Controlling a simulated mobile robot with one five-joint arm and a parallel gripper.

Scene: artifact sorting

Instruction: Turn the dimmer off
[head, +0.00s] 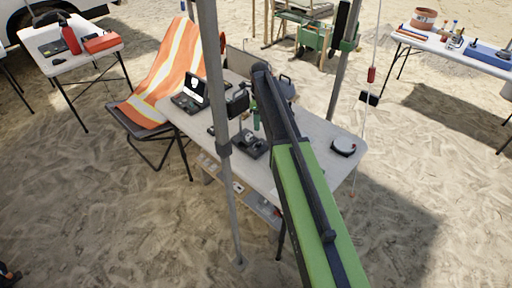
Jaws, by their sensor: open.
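No part of the scene is clearly recognisable as the dimmer. A small round white-topped device with a dark base (344,147) lies near the right end of the middle table (318,155); I cannot tell if it is the dimmer. My green and black arm reaches up from the bottom right across this table. My gripper (262,72), at the dark far end of the arm, is open and seems empty, above the table's back part. Its fingers are hard to make out. The arm hides part of the tabletop.
An open black case (189,98), a dark device (250,143) and a green bottle (255,117) stand on the middle table. A grey pole (222,120) rises in front of it. A cord with a red piece (371,75) hangs at right. An orange-draped chair (165,80) stands left.

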